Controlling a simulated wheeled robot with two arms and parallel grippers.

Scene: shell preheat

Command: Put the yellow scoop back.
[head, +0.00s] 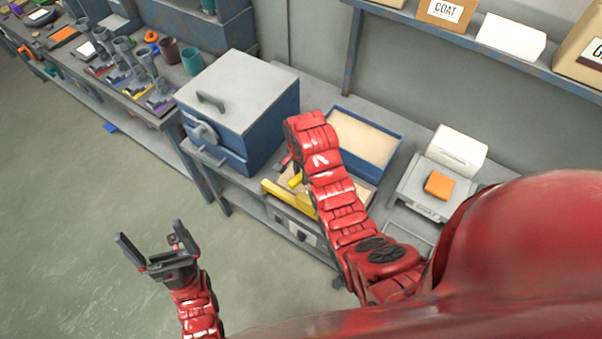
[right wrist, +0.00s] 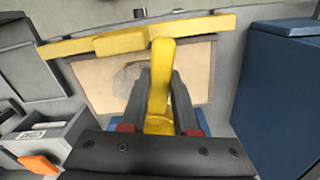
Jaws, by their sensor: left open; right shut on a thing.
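My right gripper (right wrist: 158,100) is shut on the yellow scoop (right wrist: 159,72), gripping its upright handle over a shallow sand-coloured tray (right wrist: 200,75). In the head view my red right arm hides most of this gripper, and a yellow part of the scoop (head: 295,180) shows beside it. A long yellow bar (right wrist: 205,26) runs along the tray's edge in the right wrist view. A short yellow block (right wrist: 120,41) overlaps it; I cannot tell whether it belongs to the scoop. My left gripper (head: 148,243) is open and empty above the floor.
A blue box with a grey lid (head: 240,90) stands left of the tray. A blue sand-filled bin (head: 398,150) is behind it. An orange block (head: 439,185) sits on a grey device at right. Shelves with boxes hang above; a cluttered bench (head: 120,90) runs left.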

